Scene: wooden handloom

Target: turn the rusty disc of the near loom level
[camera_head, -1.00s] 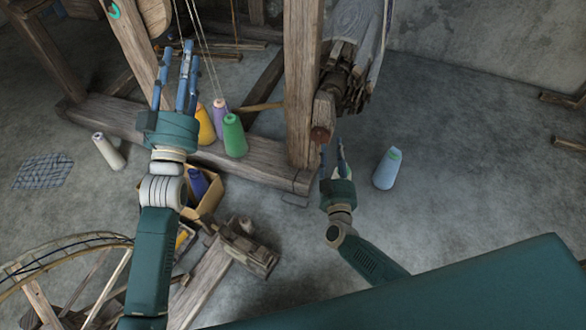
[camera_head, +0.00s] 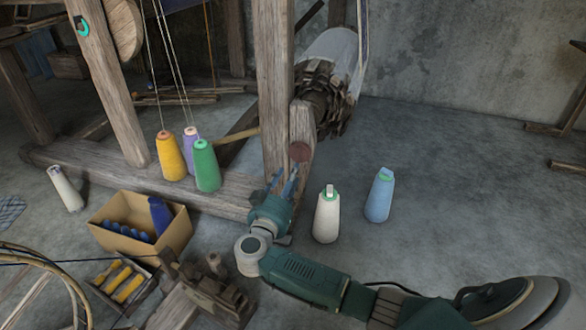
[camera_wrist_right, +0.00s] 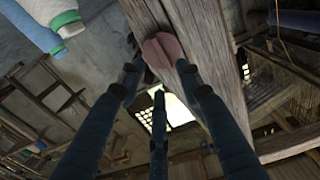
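The rusty disc (camera_head: 299,151) is small, round and reddish-brown, on the near end of a wooden beam beside the loom post (camera_head: 277,90). In the right wrist view the disc (camera_wrist_right: 162,50) sits at the far end of my fingers, with a faint line across its face that looks slanted. My right gripper (camera_head: 283,179) is just below and in front of the disc. Its fingers (camera_wrist_right: 158,75) are spread, with the disc between or just beyond the tips; I cannot tell whether they touch it. My left gripper is out of view.
A white cone (camera_head: 327,218) and a light-blue cone (camera_head: 380,196) stand on the floor to the right of my right gripper. Yellow, purple and green cones stand by the loom's base beam (camera_head: 105,172). A cardboard box (camera_head: 118,240) is at left.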

